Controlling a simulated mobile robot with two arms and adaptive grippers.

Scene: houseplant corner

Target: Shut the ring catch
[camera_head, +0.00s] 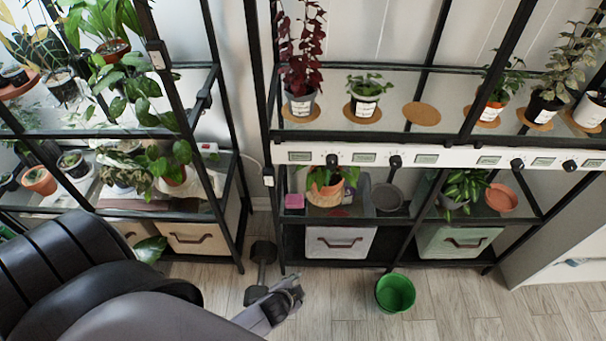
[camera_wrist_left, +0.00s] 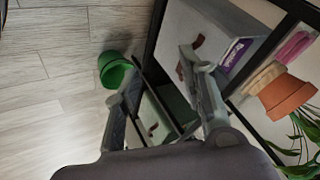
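I cannot make out a ring catch for certain in either view. A small pale fitting (camera_head: 268,176) sits on the front left post of the right shelf unit, and a grey fitting (camera_head: 156,54) sits on a post of the left unit; I cannot tell whether either is the catch. My left gripper (camera_head: 275,290) is low in front of the shelves, above the floor. In the left wrist view my left gripper (camera_wrist_left: 160,66) has its two fingers spread, with nothing visibly held between them. My right gripper is in neither view.
A green pot (camera_head: 395,293) stands on the floor right of my left gripper. A grey drawer bin (camera_head: 339,242) and a pale green bin (camera_head: 458,241) fill the lower shelf. Several potted plants stand above. The wooden floor (camera_head: 480,310) at front right is clear.

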